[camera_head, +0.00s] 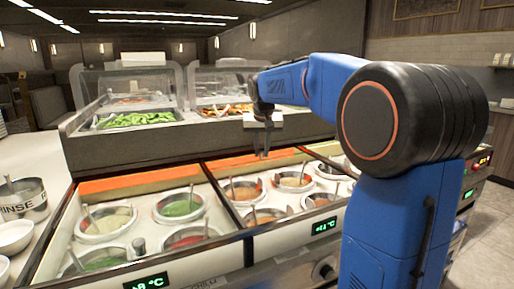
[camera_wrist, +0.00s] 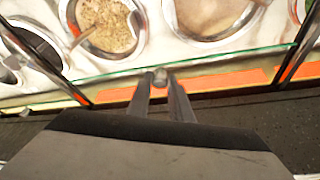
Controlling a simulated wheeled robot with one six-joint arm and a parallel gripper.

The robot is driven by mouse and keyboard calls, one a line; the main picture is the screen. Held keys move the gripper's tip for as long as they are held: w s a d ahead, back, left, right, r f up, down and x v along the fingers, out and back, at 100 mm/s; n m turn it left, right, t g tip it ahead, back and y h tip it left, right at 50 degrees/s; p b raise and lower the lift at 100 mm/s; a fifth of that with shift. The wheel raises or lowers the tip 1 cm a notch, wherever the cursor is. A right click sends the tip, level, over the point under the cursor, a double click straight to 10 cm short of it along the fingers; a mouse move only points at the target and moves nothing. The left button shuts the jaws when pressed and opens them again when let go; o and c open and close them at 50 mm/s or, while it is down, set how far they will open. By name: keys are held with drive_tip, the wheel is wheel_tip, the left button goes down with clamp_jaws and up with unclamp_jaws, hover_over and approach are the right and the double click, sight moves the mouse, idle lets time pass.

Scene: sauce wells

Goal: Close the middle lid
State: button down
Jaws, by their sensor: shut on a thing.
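My gripper (camera_head: 264,154) points down at the back edge of the middle section of the sauce counter. In the wrist view, my gripper (camera_wrist: 161,84) has its two fingers closed around a small grey knob (camera_wrist: 160,73). The knob sits by a green-tinted glass edge (camera_wrist: 222,61), which appears to be the front edge of the middle lid. The glass lies toward the orange strip at the back, and the sauce wells (camera_wrist: 110,25) in front of that edge look uncovered. The rest of the lid is hard to make out.
The left section has several wells and a knob (camera_head: 138,244) near its front. Behind stands a raised shelf with food trays (camera_head: 138,119) under clear covers. A rinse pot (camera_head: 24,198) and white bowls (camera_head: 14,236) stand at the left.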

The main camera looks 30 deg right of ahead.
drive_tip(key=s, duration=2.9)
drive_tip(key=c, duration=1.9)
unclamp_jaws()
drive_tip(key=shift+o, duration=0.2)
drive_tip(key=v, duration=1.7)
drive_tip(key=shift+s+r, duration=0.15)
drive_tip(key=shift+s, duration=0.05)
drive_tip(key=shift+c, duration=0.4)
